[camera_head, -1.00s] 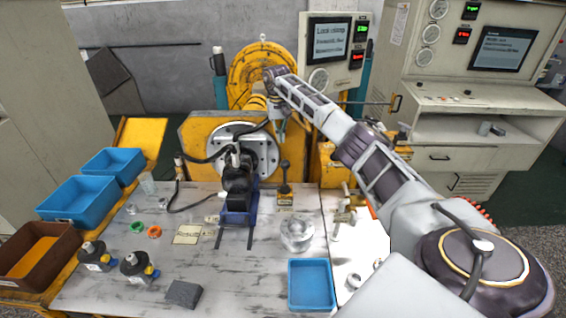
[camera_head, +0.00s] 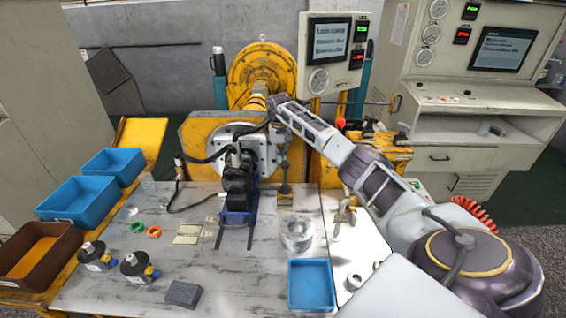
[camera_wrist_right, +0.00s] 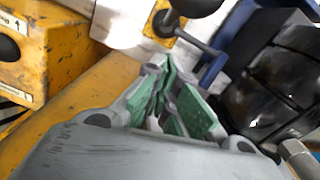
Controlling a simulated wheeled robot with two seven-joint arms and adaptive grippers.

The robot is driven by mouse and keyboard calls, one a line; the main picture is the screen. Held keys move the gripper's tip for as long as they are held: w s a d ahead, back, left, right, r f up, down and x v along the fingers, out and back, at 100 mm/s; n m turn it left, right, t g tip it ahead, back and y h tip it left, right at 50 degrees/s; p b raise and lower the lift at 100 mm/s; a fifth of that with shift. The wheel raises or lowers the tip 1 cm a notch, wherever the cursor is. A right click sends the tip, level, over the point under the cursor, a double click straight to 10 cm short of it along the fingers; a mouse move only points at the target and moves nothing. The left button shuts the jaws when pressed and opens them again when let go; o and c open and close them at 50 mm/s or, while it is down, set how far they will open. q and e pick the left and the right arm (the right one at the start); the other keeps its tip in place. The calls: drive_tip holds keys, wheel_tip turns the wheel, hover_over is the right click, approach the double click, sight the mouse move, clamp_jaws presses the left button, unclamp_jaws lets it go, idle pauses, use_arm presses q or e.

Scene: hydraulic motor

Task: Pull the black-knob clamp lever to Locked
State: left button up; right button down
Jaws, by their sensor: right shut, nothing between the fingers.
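The clamp lever (camera_head: 284,188) stands on a small yellow base on the table, right of the black motor (camera_head: 238,185). Its upper part is hard to make out close to my gripper. The wrist view shows a black knob (camera_wrist_right: 195,6) at the top edge, with a grey rod beside the yellow base plate. My right gripper (camera_head: 282,152) points down just above the lever, and contact cannot be told. In the wrist view its green-padded fingers (camera_wrist_right: 172,98) are together, with nothing held. My left gripper is not in view.
The yellow test stand (camera_head: 195,150) with its round plate is behind the motor. A clear round part (camera_head: 297,234) and a blue bin (camera_head: 311,284) stand in front of the lever. Fittings (camera_head: 343,214) lie to the right. The table's front middle is clear.

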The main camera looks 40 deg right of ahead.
sight(285, 174)
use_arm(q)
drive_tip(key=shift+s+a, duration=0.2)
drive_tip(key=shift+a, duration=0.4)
use_arm(e)
drive_tip(key=s, duration=0.1)
drive_tip(key=s+a, duration=0.1)
drive_tip(key=shift+s+a+f, duration=0.2)
drive_tip(key=shift+s+f, duration=0.1)
drive_tip(key=shift+s, duration=0.1)
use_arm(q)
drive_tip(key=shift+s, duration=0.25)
